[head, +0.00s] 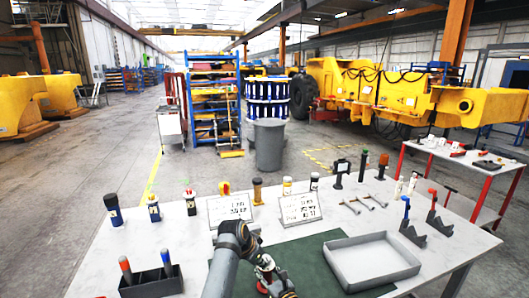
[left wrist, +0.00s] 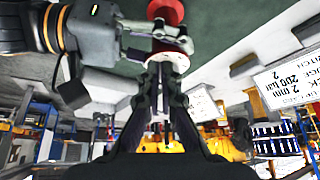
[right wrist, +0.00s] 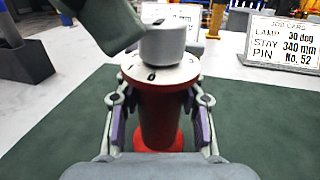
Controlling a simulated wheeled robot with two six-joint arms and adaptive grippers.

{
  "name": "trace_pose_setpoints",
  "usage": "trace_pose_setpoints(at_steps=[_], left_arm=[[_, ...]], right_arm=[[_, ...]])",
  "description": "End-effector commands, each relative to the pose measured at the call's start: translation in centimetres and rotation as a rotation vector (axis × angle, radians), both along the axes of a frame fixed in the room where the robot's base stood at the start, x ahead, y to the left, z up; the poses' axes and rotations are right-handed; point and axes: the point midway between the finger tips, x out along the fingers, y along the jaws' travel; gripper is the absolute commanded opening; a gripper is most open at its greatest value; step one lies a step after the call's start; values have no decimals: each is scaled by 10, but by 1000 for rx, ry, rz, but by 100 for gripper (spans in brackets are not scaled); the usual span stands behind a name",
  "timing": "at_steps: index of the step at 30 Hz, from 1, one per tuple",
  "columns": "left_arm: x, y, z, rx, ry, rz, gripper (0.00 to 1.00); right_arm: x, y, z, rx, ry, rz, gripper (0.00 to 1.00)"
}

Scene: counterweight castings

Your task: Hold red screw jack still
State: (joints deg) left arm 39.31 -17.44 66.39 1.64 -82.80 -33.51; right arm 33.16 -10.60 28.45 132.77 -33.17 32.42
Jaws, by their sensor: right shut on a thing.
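The red screw jack (right wrist: 160,110) stands upright on the green mat (right wrist: 255,120), with a pale marked collar and a silver head (right wrist: 163,42). My right gripper (right wrist: 158,105) is shut on its red body, with one finger on each side. In the left wrist view the jack (left wrist: 167,12) is at the top, with the right gripper's dark housing beside it. My left gripper (left wrist: 162,66) points toward the jack's head end. Its fingertips are close to the head, but whether they grip it is hidden. In the head view the jack (head: 264,284) is largely covered by my arms.
A grey tray (head: 372,262) stands right of the jack. A dark holder (head: 151,283) with tools is at the left. Two printed cards (head: 230,208) (head: 300,208) and several small bottles stand along the back. A grey-green piece (right wrist: 108,22) reaches beside the jack's head.

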Motion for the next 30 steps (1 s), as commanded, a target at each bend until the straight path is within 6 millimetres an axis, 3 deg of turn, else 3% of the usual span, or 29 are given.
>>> trace_pose_setpoints(at_steps=[10,22,30], left_arm=[[-6,1,3,-6,-3,-2,0],[-6,2,54,-3,-4,-2,0],[-7,2,61,-2,-1,-1,0]], right_arm=[[-1,3,0,2,-1,5,0],[-1,2,0,2,0,3,0],[-1,2,0,2,0,3,0]])
